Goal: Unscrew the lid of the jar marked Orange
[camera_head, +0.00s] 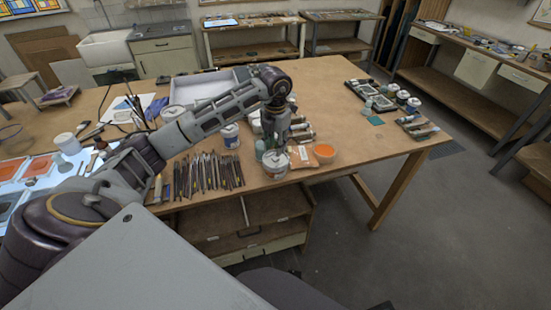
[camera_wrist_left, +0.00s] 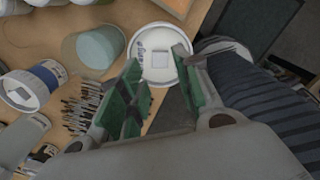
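The jar (camera_head: 275,170) with a white lid stands near the front edge of the wooden table in the head view. In the left wrist view its round lid (camera_wrist_left: 162,68) has dark handwriting that seems to read Orange, and a small square mark. My left gripper (camera_head: 273,147) is above the jar, pointing down. In the left wrist view its green-padded fingers (camera_wrist_left: 157,62) are spread apart with the lid beyond and between their tips. Whether they touch the lid cannot be told. My right gripper is not in view.
A glass cup (camera_wrist_left: 95,47) and a blue-labelled jar (camera_wrist_left: 33,88) are close by.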

